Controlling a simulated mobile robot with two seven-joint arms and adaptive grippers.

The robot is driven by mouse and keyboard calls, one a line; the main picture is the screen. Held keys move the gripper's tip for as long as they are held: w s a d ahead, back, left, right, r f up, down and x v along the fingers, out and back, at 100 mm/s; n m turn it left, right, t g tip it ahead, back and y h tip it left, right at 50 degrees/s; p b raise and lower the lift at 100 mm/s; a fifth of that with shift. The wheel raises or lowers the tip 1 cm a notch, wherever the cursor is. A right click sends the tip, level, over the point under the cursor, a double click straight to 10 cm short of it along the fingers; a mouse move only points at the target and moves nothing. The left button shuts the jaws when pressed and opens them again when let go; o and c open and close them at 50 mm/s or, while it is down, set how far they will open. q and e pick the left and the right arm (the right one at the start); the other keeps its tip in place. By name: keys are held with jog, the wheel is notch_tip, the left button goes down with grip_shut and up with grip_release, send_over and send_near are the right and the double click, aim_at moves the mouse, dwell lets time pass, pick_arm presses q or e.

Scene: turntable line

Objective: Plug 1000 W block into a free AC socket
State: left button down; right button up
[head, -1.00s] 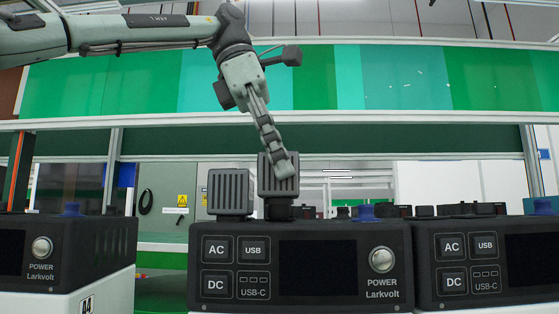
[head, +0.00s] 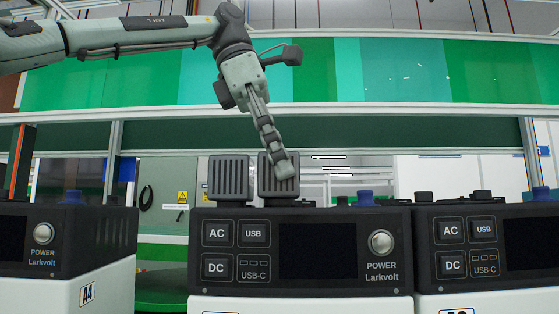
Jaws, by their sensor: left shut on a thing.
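My left gripper (head: 285,170) comes down from above, shut on a dark grey ribbed block (head: 266,180). No wattage marking is legible on it. The held block is upright, low over the top of the middle Larkvolt power unit (head: 331,295). Its lower end is close to the unit's top edge; I cannot tell whether it is seated in a socket. A similar ribbed block (head: 229,178) stands on the same unit just to the left, with a narrow gap between. The unit's top is seen almost edge-on, so its AC sockets are hidden. My right gripper is not in view.
Another power unit (head: 68,280) stands at the left, labelled A4, and one (head: 485,285) close at the right. A blue knob (head: 366,198) and dark caps rise from the middle unit's top right. A green-panelled shelf (head: 330,135) runs behind.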

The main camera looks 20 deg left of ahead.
pick_arm(q)
jog(key=shift+f, duration=0.1)
jog(key=c, duration=0.7)
grip_release()
jog(key=shift+f, duration=0.1)
jog(key=shift+a+r, duration=0.1)
jog(key=shift+r, duration=0.3)
jog(key=shift+v, duration=1.2)
jog(key=s+a, duration=0.3)
jog(key=a, duration=0.8)
jog(key=shift+s+a, duration=0.2)
jog(key=shift+a, duration=0.1)
